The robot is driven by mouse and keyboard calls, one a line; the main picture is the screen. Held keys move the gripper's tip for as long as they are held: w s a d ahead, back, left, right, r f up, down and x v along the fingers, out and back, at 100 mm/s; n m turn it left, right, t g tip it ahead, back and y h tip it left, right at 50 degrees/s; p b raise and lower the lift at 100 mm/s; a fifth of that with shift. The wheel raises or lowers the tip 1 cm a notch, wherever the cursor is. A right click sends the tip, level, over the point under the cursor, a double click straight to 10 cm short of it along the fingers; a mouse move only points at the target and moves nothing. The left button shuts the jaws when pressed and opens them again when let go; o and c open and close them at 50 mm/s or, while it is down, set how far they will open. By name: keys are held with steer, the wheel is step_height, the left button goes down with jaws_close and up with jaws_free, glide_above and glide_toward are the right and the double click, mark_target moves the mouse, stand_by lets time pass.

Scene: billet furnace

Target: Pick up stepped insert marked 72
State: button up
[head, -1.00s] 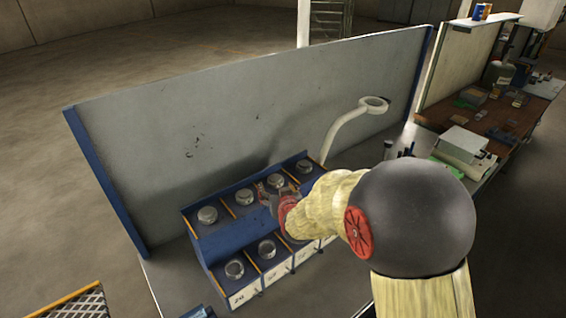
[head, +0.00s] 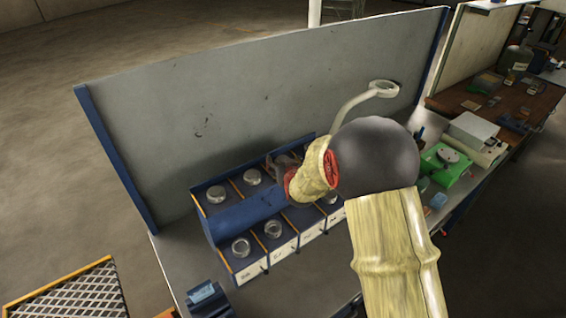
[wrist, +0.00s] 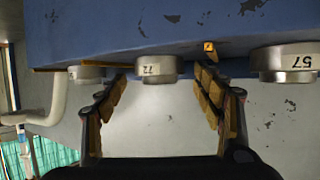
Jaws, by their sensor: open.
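The stepped insert marked 72 (wrist: 154,68) is a short metal cylinder with a pale label. In the wrist view it shows with its label upside down, against the blue rack (wrist: 190,25). My gripper (wrist: 163,82) is open, its two padded fingers on either side of the insert's line. The insert appears centred to left between the fingertips, and I see no contact. In the head view my gripper (head: 283,170) is at the rack's upper row, and it and my arm hide much of the inserts there.
An insert marked 57 (wrist: 289,62) is right of the gripper in the wrist view, and another insert (wrist: 87,73) is close by the left finger. In the head view a grey panel (head: 260,95) stands behind the rack, with a curved ring stand (head: 355,102) near its right end.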

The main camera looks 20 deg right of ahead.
steer(key=c, duration=0.3)
jaws_close()
stand_by(0.7)
steer(key=shift+w+r, duration=0.1)
steer(key=shift+r, duration=0.05)
